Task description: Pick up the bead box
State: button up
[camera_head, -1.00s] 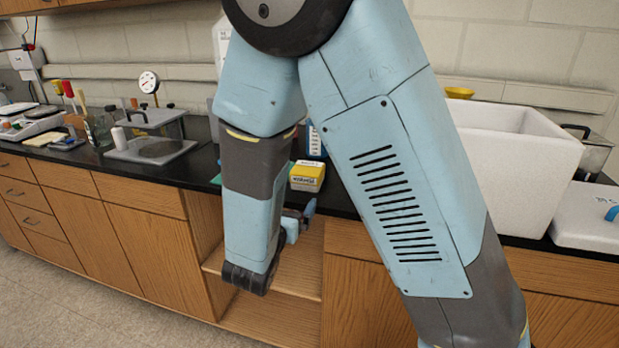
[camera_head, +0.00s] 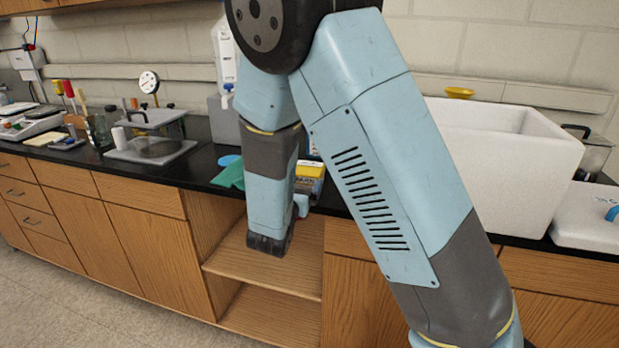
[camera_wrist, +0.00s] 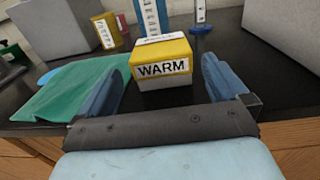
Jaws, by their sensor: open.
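A box with a yellow lid and a white lower part (camera_wrist: 163,60), labelled WARM, sits on the black counter; I take it for the bead box, though no bead label is readable. In the head view the box (camera_head: 312,170) is partly hidden behind my arm. My gripper (camera_wrist: 160,84) is open and empty in the wrist view, its two blue fingers pointing at the box, one to each side of its near face. The box is apart from the fingers, just beyond them. In the head view my gripper is mostly hidden by my arm.
A green cloth (camera_wrist: 75,88) lies left of the box. Behind it stand a smaller yellow container (camera_wrist: 107,30) and a blue-and-white upright object (camera_wrist: 152,18). A white foam box (camera_head: 500,165) stands at right. An open wooden shelf (camera_head: 265,265) is below the counter.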

aim_at(304, 176)
jog(key=x, duration=0.3)
jog(key=shift+w+f, duration=0.1)
jog(key=shift+w, duration=0.2)
jog(key=shift+d, duration=0.1)
jog(key=c, duration=0.8)
jog(key=shift+c, duration=0.2)
